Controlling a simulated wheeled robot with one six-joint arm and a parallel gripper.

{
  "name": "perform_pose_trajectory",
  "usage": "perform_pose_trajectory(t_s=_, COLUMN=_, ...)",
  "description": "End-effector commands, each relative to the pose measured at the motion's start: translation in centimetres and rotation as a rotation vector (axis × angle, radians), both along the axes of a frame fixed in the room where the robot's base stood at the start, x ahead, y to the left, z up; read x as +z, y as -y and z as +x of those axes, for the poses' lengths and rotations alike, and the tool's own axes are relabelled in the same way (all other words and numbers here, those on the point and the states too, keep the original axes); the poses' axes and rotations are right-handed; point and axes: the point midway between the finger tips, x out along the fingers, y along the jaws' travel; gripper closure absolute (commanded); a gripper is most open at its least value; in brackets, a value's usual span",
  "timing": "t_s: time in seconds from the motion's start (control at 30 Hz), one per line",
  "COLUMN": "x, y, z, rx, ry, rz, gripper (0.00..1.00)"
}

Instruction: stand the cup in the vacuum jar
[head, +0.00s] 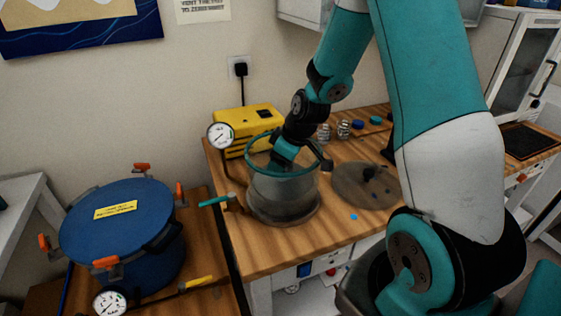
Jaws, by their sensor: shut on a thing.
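The vacuum jar (262,205) stands upright on the wooden bench, a wide grey see-through vessel with a teal rim and a dark base. Its top is open. My gripper (285,158) points down into the jar's mouth, below rim height and within the ring. Its jaws are shut on the cup, but the fingertips and the cup are hard to make out through the dim wall. I cannot tell whether the cup touches the jar's floor. A round see-through lid (352,191) with a dark knob lies flat on the bench to the right of the jar.
A yellow pump (250,118) stands behind the jar with a gauge (220,136) at its left. A teal-handled valve (216,200) sticks out left. A blue clamped pot (125,235) stands at the left. Small jars (343,129) stand behind the lid.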

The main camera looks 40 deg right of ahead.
Motion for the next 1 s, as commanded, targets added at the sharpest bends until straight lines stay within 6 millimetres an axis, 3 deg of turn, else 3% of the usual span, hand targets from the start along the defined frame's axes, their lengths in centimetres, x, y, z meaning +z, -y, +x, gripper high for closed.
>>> perform_pose_trajectory(t_s=0.53, x=-1.1, y=0.0, z=0.0, rx=0.0, ry=0.0, rz=0.0, gripper=0.63)
perform_pose_trajectory(t_s=0.57, x=-1.0, y=0.0, z=0.0, rx=0.0, ry=0.0, rz=0.0, gripper=0.34)
perform_pose_trajectory(t_s=0.67, x=-1.0, y=0.0, z=0.0, rx=0.0, ry=0.0, rz=0.0, gripper=0.11)
perform_pose_trajectory(t_s=1.0, x=-0.7, y=0.0, z=0.0, rx=0.0, ry=0.0, rz=0.0, gripper=0.09)
